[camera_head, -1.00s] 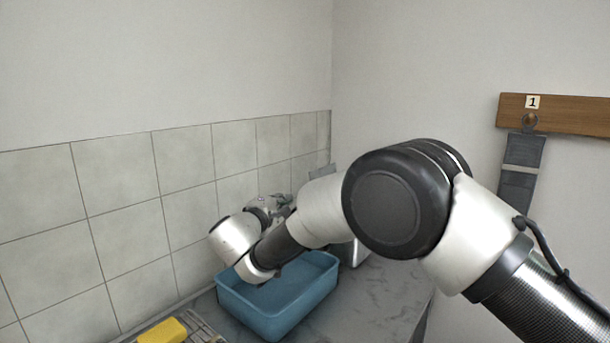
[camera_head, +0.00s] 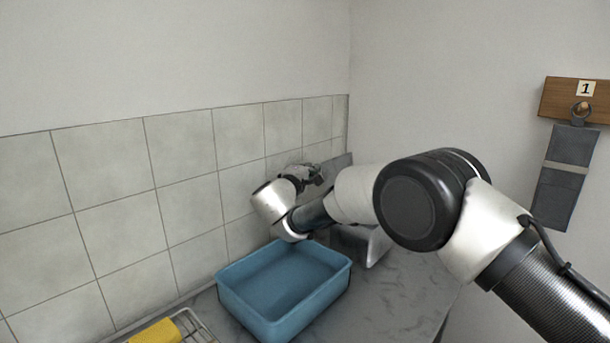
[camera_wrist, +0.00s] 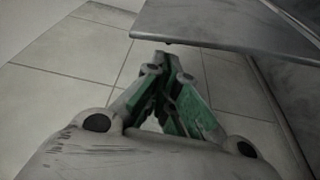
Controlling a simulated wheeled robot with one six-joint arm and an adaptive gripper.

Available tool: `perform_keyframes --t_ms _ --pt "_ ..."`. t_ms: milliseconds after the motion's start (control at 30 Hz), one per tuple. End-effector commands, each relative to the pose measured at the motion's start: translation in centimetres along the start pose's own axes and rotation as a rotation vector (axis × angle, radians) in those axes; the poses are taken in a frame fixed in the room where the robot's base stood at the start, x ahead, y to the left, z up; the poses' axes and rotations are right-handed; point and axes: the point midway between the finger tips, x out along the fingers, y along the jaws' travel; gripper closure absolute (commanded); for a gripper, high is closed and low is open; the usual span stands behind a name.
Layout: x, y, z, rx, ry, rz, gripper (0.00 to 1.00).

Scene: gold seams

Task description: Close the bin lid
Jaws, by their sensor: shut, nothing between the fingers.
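The bin (camera_head: 358,244) is a grey box on the counter behind the blue tub, partly hidden by my arm. Its lid (camera_head: 337,167) is a flat grey panel standing raised at the back. The lid also fills the upper right of the wrist view (camera_wrist: 230,24). My gripper (camera_head: 318,177) is shut and empty, at the left side of the raised lid. In the wrist view its green fingers (camera_wrist: 168,62) end just below the lid's edge. I cannot tell whether they touch it.
A blue tub (camera_head: 335,291) stands on the grey marble counter (camera_head: 412,285), below my wrist. A yellow sponge (camera_head: 156,333) lies on a wire rack at the front left. A tiled wall (camera_head: 181,205) runs close on the left. A grey cloth (camera_head: 564,180) hangs at right.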

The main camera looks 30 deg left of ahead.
Motion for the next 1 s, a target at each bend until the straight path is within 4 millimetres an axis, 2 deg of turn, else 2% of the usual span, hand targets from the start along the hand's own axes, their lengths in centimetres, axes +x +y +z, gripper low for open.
perform_keyframes --t_ms 100,267,733,1000 --pt "1.3 -0.1 0.0 0.001 0.0 0.0 1.0" --pt "2.0 0.1 0.0 0.0 0.0 0.001 1.0" --pt "1.9 0.2 0.2 0.014 0.001 0.006 1.0" --pt "1.4 1.1 1.6 0.128 0.0 0.045 1.0"
